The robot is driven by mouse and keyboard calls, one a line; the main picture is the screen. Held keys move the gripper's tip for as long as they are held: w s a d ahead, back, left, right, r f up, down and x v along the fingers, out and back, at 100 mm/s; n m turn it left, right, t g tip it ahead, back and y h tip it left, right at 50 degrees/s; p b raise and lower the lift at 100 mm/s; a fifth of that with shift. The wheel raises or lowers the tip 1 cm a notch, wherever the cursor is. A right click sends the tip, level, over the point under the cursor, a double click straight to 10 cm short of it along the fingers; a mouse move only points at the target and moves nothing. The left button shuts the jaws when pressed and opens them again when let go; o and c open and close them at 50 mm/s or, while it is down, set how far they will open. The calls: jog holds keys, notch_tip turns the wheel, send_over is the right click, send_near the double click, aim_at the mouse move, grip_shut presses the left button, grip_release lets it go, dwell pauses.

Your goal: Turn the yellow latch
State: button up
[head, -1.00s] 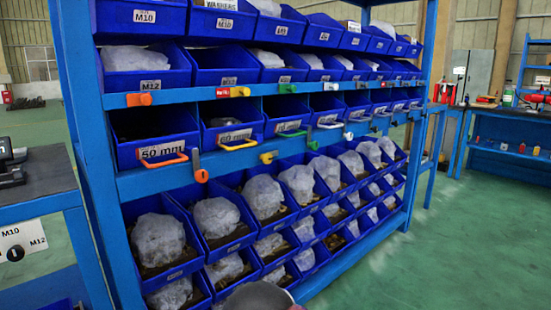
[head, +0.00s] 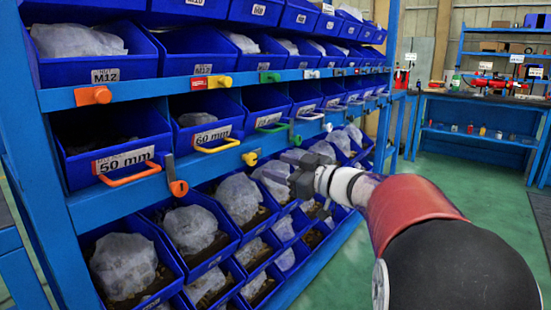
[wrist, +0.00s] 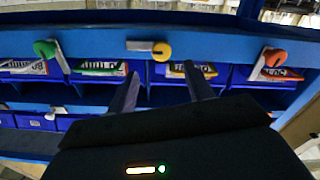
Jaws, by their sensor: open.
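The yellow latch (head: 250,158) is on the lower blue rail of the bin rack, between an orange latch and a green latch. In the wrist view the yellow latch (wrist: 161,51) has a round knob with a pale bar lying along the rail to its left. My gripper (head: 298,172) is open and empty, to the right of the latch in the head view. In the wrist view my gripper (wrist: 161,72) has its fingers apart, pointing at the rail, with the yellow knob between their lines. They seem apart from it.
The orange latch (head: 178,188) has its bar upright; the green latch (head: 296,140) is on the other side. Another yellow knob (head: 222,81) sits on the upper rail. A yellow-handled bin (head: 215,137) is above the latch. Filled bins stand below. Green floor is open at right.

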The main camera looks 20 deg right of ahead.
aim_at(254, 159)
jog(key=x, duration=0.7)
jog(key=shift+w+a, duration=0.25)
jog(key=shift+a, duration=0.15)
jog(key=shift+c, duration=0.2)
jog(key=c, duration=0.9)
